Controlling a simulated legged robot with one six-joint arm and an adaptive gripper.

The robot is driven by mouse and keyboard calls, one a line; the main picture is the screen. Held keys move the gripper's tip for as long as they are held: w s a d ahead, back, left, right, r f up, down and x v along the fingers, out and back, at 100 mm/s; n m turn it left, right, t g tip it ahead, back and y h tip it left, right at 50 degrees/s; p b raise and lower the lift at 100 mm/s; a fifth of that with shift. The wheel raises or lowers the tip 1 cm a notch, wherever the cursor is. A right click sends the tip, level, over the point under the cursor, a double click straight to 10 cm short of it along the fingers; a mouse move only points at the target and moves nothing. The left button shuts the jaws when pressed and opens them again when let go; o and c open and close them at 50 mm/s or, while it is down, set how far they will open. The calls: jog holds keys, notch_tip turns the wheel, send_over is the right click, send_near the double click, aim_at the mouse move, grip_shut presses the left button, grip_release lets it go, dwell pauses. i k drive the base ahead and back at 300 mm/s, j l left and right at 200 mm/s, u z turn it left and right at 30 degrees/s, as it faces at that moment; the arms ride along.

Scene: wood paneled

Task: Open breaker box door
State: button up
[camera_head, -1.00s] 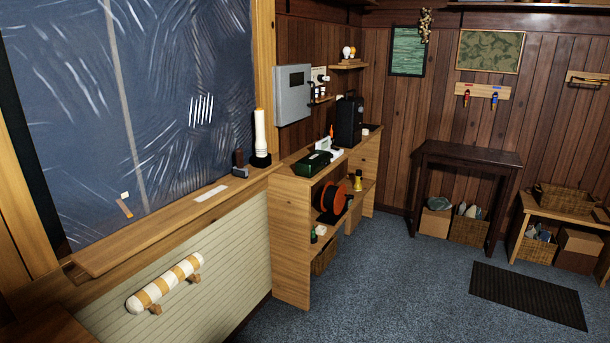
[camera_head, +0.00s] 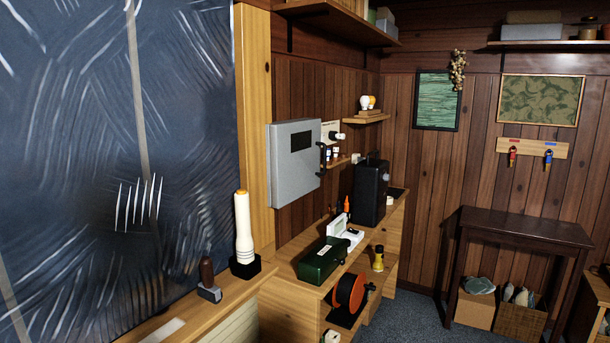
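The breaker box (camera_head: 284,175) is a grey metal box on the wood-paneled wall, just right of the yellowish wooden post and left of the middle of the view. Its door (camera_head: 294,160) looks shut. A dark rectangular label or window (camera_head: 301,141) is near the top of the door, and a dark handle or latch (camera_head: 322,158) shows at its right edge. My gripper and arm are not in view.
A wooden workbench (camera_head: 282,262) stands below the box, with a green case (camera_head: 320,260), a black unit (camera_head: 370,192) and an orange reel (camera_head: 349,291). A white flashlight (camera_head: 243,230) stands on the ledge at left. A dark table (camera_head: 520,228) is at right; blue carpet lies between.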

aim_at(295, 147)
jog(key=i+u, duration=0.1)
jog(key=i, duration=0.4)
jog(key=i+l+u, duration=0.15)
jog(key=i, duration=0.3)
jog(key=i+l+u, duration=0.1)
jog(key=i, duration=0.4)
